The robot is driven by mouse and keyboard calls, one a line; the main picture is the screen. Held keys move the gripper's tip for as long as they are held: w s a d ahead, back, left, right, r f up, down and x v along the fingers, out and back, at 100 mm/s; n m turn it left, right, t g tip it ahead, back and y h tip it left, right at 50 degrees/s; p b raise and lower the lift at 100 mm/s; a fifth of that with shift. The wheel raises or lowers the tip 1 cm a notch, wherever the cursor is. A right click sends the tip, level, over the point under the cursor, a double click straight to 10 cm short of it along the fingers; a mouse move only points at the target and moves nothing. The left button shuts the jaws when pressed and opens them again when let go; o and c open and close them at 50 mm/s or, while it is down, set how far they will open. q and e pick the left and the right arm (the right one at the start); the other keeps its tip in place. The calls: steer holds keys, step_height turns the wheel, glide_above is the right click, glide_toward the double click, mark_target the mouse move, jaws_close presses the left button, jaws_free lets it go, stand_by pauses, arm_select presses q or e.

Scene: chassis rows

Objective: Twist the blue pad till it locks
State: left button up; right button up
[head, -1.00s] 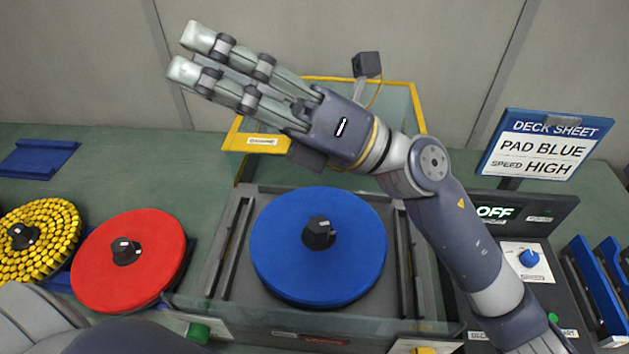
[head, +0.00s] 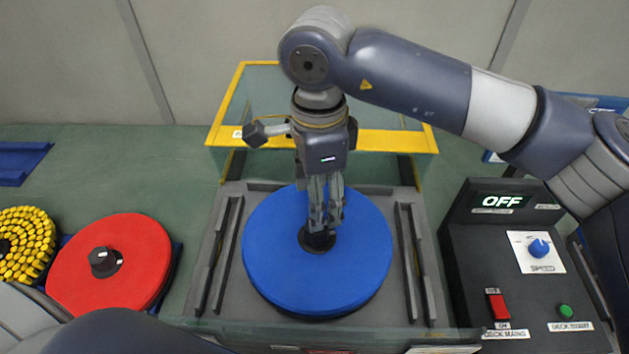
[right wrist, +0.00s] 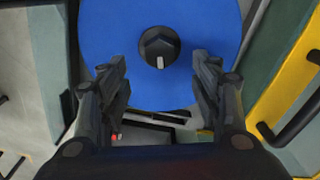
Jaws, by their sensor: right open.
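The round blue pad (head: 275,250) lies flat in the grey deck in the middle of the head view. Its black centre knob (head: 318,240) is partly hidden by my right gripper (head: 321,222), which points straight down over it. In the right wrist view the blue pad (right wrist: 110,35) fills the upper middle. The knob (right wrist: 159,46) with its pale mark sits ahead of and between the open fingers of the right gripper (right wrist: 161,85). The fingers look apart from the knob. My left gripper does not show.
A red pad (head: 125,265) and a yellow studded pad (head: 22,245) lie at the left. Behind the deck stands a yellow-framed clear guard (head: 385,142). At the right is a control box (head: 465,275) with a display (head: 497,201) reading OFF, a blue dial and a red switch.

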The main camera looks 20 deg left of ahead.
mark_target(317, 240)
step_height(317, 240, down, 9)
steer(key=shift+r+p, duration=0.2)
steer(key=shift+p, duration=0.85)
steer(key=shift+c, duration=0.5)
jaws_close()
steer(key=c, duration=0.8)
jaws_free()
steer(key=shift+c, duration=0.2)
jaws_close()
steer(key=shift+f+m+b, duration=0.2)
steer(key=shift+m+b, duration=0.4)
steer(key=m+b, duration=0.2)
steer(key=m, duration=0.2)
steer(key=shift+m+b, duration=0.4)
steer(key=m+b, duration=0.3)
steer(key=m, duration=0.2)
steer(key=shift+m, duration=0.3)
steer(key=o, duration=0.9)
jaws_free()
steer(key=shift+r, duration=0.15)
